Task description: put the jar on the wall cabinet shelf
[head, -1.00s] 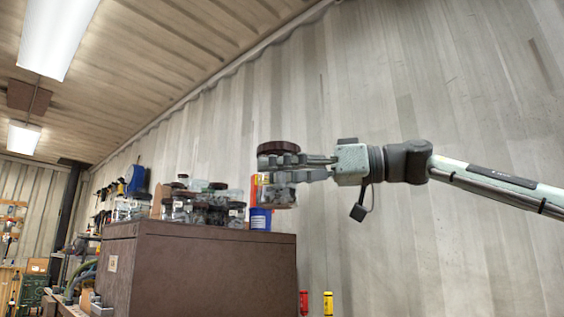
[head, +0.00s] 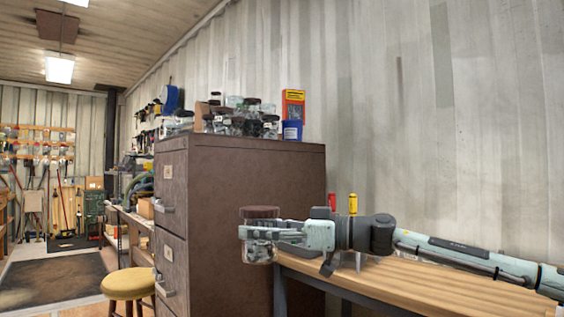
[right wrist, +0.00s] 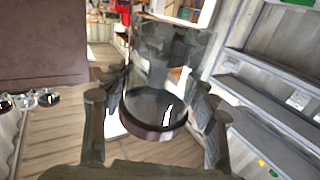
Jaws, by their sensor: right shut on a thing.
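A clear glass jar (head: 259,250) with a dark brown lid is held in my right gripper (head: 258,232), in front of the brown filing cabinet and by the left end of the wooden bench. In the right wrist view the jar (right wrist: 165,70) stands between the two fingers (right wrist: 155,112), its dark lid nearest the camera. The gripper is shut on it. No wall cabinet shelf can be made out for certain; grey shelves (right wrist: 275,95) show at the right of the right wrist view. My left gripper is not in view.
The brown filing cabinet (head: 240,180) carries several jars (head: 235,118) and a blue can (head: 292,130) on top. The wooden bench (head: 420,285) lies under my right arm. A yellow stool (head: 128,284) stands at the left. Open floor (head: 55,280) is beyond it.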

